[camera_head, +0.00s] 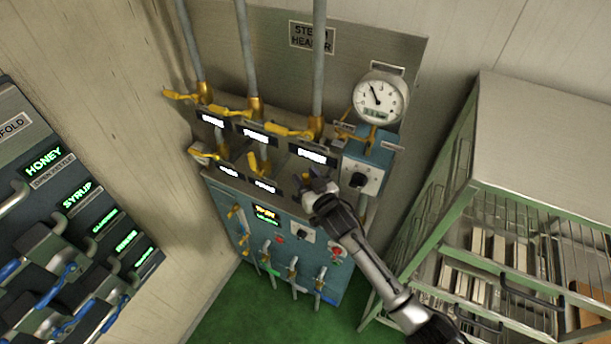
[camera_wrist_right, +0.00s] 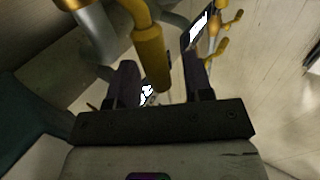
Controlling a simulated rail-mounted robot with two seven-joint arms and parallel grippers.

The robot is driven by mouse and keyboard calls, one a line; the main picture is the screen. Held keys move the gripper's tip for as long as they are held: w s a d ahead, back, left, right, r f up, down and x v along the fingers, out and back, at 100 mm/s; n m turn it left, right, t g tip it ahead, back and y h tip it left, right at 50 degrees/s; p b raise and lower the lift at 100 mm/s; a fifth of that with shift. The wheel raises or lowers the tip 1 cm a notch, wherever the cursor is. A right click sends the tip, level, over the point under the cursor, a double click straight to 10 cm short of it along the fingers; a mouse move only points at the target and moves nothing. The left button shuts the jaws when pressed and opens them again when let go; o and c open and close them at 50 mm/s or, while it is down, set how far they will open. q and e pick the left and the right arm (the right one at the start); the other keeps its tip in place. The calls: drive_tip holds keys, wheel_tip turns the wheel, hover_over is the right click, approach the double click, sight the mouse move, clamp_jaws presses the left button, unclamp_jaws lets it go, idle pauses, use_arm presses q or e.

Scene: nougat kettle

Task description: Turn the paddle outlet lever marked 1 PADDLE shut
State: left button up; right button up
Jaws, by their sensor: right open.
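The steam header panel (camera_head: 275,205) carries yellow-handled levers in an upper and a lower row, with small lit labels too blurred to read, so I cannot tell which is 1 PADDLE. My right gripper (camera_head: 318,186) is at the right end of the lower row and hides what lies behind it. In the right wrist view my right gripper (camera_wrist_right: 160,88) is open, and a yellow lever handle (camera_wrist_right: 151,58) reaches down between its two fingers. I cannot tell whether either finger touches it. My left gripper is not in view.
Upper yellow levers (camera_head: 290,131) and grey pipes (camera_head: 319,60) stand above the gripper. A gauge (camera_head: 378,99) and a switch box (camera_head: 361,178) are close on the right. A green-framed rack (camera_head: 540,140) stands further right, and a manifold panel (camera_head: 45,130) at left.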

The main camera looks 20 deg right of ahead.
drive_tip(key=shift+w, duration=0.15)
clamp_jaws()
idle(0.4)
